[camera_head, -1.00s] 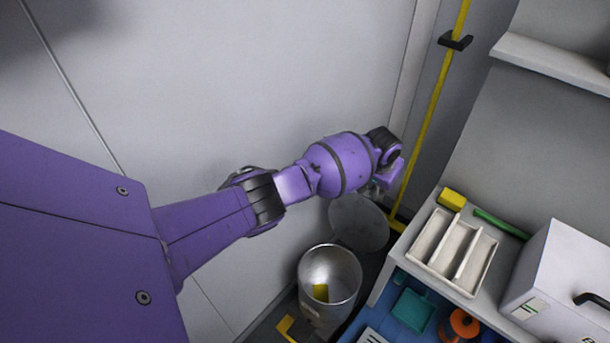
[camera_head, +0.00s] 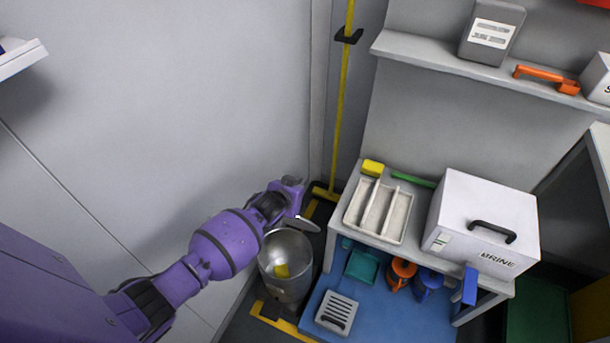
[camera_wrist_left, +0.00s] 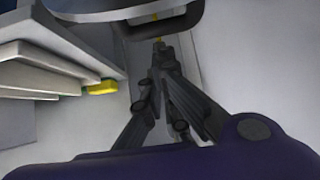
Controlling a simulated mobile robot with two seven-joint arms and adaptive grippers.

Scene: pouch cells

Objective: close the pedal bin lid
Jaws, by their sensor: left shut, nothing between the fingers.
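The pedal bin (camera_head: 286,279) is a grey metal cylinder on the floor by the wall. Its mouth is uncovered, and a yellow item shows inside. The lid (camera_head: 301,223) shows only as a pale strip at the bin's far side, partly hidden by my arm, and I cannot tell its exact angle. My left gripper (camera_head: 291,189) is beside the lid, above the bin's far rim; its fingers are hard to make out there. In the left wrist view the left gripper (camera_wrist_left: 160,46) is shut and empty, its tips close to a dark rounded rim. My right gripper is not in view.
A grey workbench (camera_head: 337,214) stands right of the bin, with a divided tray (camera_head: 378,210), a yellow block (camera_head: 372,168) and a white BRINE box (camera_head: 470,205). A yellow pole (camera_head: 340,110) stands behind the bin. Below the bench is a blue surface (camera_head: 385,322).

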